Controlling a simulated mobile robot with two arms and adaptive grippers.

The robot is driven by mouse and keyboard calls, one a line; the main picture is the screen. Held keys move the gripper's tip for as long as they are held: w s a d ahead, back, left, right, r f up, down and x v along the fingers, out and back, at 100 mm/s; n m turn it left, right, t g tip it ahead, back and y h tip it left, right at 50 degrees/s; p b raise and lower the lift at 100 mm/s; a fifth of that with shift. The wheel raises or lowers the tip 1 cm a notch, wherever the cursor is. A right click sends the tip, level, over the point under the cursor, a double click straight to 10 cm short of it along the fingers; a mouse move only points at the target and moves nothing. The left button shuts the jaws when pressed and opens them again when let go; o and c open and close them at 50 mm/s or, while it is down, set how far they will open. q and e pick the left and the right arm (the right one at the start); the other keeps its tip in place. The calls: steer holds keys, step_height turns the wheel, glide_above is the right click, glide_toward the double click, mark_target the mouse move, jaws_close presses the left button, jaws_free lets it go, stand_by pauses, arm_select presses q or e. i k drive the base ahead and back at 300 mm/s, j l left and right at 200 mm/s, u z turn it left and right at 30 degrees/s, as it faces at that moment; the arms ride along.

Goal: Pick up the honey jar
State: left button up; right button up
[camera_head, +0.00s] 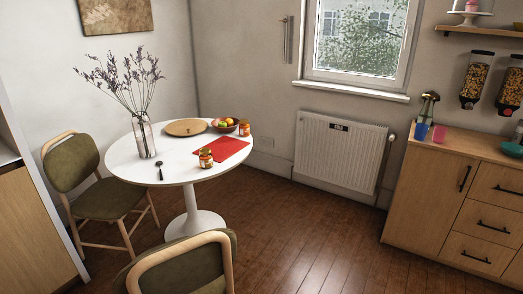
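In the head view, two small jars are on the round white table (130,165). One jar (206,159) stands upright at the left edge of a red mat (231,147), with a light label and reddish-amber parts. The other jar (245,129), orange-red, stands at the table's right edge beside the fruit bowl (217,127). Both are too small for me to tell which is the honey jar. Neither of my grippers is in view.
A vase with dried flowers (145,138), a spoon (159,170) and a round wooden board (186,127) are on the table. Chairs stand at left (97,195) and in front (190,268). A wooden cabinet (430,190) is at right. Bare floor (300,235) lies between table and cabinet.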

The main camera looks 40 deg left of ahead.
mark_target(205, 156)
steer(key=i+u, duration=0.2)
steer(key=i, duration=0.3)
steer(key=i+u, duration=0.15)
steer(key=i, duration=0.3)
steer(key=i+l+u, duration=0.2)
steer(key=i, duration=0.3)
steer(key=i+l+u, duration=0.2)
steer(key=i, duration=0.25)
